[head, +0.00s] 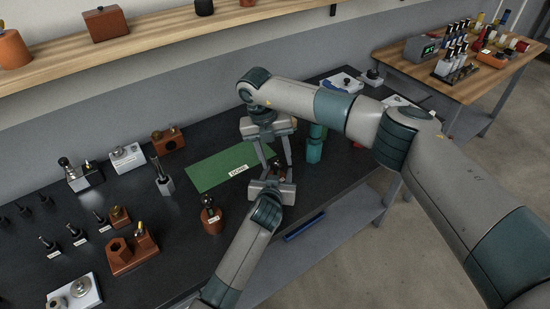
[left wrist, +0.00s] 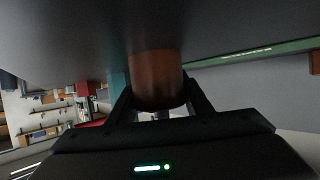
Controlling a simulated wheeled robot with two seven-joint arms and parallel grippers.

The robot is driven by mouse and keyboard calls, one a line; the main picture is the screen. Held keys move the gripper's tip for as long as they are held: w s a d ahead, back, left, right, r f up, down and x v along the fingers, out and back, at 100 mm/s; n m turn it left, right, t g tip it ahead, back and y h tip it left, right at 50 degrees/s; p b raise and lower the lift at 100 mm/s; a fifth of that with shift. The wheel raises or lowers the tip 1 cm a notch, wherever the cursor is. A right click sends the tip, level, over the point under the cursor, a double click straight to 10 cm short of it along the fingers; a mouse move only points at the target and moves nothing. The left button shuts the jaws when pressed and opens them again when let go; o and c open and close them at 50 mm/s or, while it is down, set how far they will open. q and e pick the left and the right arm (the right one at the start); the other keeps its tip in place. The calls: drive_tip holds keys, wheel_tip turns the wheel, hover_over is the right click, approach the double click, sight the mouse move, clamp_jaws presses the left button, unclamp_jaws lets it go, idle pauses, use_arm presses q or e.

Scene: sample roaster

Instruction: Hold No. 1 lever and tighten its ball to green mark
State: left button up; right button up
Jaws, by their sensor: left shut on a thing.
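My left gripper (head: 275,178) is shut on a red-brown cylindrical base. This base (left wrist: 157,80) fills the space between the fingers in the left wrist view. In the head view only a small dark and reddish part of the held piece (head: 278,168) shows between my two grippers. Its ball and any green mark cannot be made out. My right gripper (head: 278,160) points down just above the held piece, its fingers spread apart. Whether they touch the ball cannot be told. A similar brown base with a dark ball (head: 211,216) stands on the bench to the left; its label is too small to read.
A green mat (head: 215,168) marked DONE lies just left of my grippers. A teal cylinder (head: 314,145) stands close to their right. Several levers and brown blocks (head: 130,252) fill the left of the dark bench. A blue bar (head: 305,227) lies on the lower shelf.

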drive_tip(key=shift+s+a, duration=0.1)
wheel_tip(320, 180, up, 12)
drive_tip(key=a, duration=0.2)
drive_tip(key=shift+f, duration=0.15)
idle(0.5)
drive_tip(key=shift+a, duration=0.1)
idle(0.4)
use_arm(q)
drive_tip(key=o, duration=1.3)
drive_tip(key=shift+o, duration=0.2)
drive_tip(key=v, duration=1.2)
drive_tip(key=shift+f, duration=0.1)
